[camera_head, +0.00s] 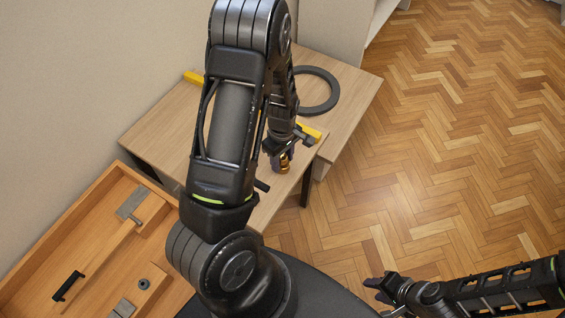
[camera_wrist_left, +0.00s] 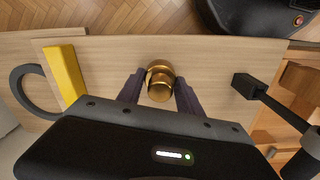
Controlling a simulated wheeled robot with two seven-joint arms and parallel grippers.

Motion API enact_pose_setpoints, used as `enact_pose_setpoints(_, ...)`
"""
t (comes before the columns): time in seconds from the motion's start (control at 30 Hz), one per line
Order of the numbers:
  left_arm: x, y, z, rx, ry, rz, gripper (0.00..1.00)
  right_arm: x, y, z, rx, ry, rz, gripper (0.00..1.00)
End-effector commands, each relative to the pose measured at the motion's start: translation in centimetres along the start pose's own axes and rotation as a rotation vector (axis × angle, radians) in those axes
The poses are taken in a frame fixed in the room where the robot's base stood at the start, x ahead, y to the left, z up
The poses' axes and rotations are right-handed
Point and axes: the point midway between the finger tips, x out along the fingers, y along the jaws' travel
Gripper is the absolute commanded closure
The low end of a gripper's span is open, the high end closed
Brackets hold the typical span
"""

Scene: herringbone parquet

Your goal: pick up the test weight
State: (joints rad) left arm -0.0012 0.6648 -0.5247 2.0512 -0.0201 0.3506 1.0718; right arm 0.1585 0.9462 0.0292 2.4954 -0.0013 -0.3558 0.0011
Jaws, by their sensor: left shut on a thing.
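The test weight (camera_wrist_left: 160,82) is a brass-coloured cylinder with a knob, seen between the two dark fingers of my left gripper (camera_wrist_left: 159,93) in the left wrist view. In the head view the weight (camera_head: 284,165) shows as a small gold piece at the left gripper (camera_head: 283,158), over the front part of the wooden table. The left gripper is shut on it. I cannot tell whether the weight touches the tabletop. My right gripper (camera_head: 383,287) is at the lower right of the head view, away from the table, over the floor; its finger gap is unclear.
A dark ring (camera_head: 318,91) lies on the table's far part (camera_head: 352,86). A yellow bar (camera_wrist_left: 65,73) lies near the gripper, partly hidden by my arm in the head view. Parquet floor at right is clear.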

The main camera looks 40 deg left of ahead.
Motion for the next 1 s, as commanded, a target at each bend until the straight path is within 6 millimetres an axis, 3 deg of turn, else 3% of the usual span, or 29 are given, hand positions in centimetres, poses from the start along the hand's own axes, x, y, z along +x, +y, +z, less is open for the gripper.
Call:
enact_pose_setpoints(0.47,0.0,0.0,0.0,0.0,0.0,0.0,1.0,0.0,0.0,0.0,0.0,0.0,0.0,0.64)
enact_pose_setpoints(0.87,-0.1,0.0,0.0,0.0,0.0,0.001,1.0,0.0,0.0,0.0,0.0,0.0,0.0,0.64)
enact_pose_setpoints(1.0,-1.0,0.1,0.0,0.001,0.001,0.003,1.0,-0.1,0.0,0.0,0.0,0.0,0.0,0.64)
